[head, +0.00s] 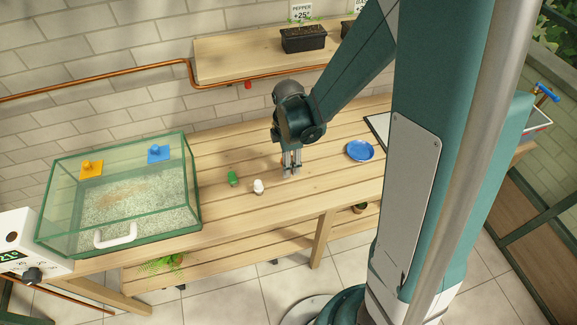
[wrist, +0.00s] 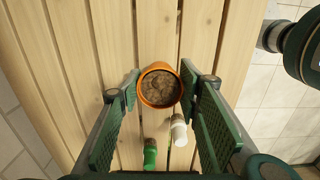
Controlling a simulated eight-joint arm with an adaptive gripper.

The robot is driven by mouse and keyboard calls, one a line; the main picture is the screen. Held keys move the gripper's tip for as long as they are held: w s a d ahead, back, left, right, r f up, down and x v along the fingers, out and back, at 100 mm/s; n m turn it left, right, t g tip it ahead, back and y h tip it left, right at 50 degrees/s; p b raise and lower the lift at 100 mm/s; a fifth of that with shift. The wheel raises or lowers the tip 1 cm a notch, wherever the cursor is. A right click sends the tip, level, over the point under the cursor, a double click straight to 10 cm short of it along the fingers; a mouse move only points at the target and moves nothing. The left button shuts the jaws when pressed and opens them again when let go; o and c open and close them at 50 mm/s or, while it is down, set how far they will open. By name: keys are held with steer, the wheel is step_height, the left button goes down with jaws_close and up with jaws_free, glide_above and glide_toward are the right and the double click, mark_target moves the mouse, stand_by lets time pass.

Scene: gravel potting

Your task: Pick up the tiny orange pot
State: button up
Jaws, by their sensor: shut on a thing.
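The tiny orange pot (wrist: 160,66) is upright in the wrist view, with brown soil in it. My gripper (wrist: 159,87) has one green-padded finger on each side of the pot and is shut on it. In the head view my gripper (head: 290,172) points down, low over the middle of the wooden bench. There the pot is mostly hidden by the fingers. I cannot tell whether the pot's base touches the bench.
A white bottle (head: 258,187) and a green bottle (head: 233,179) stand close by on the left. A blue saucer (head: 360,151) lies to the right. A glass gravel tank (head: 190,200) stands at the left end. A shelf (head: 230,62) with a black planter (head: 303,39) is behind.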

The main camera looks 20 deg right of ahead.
steer(key=shift+r+p, duration=0.45)
steer(key=shift+r, duration=2.8)
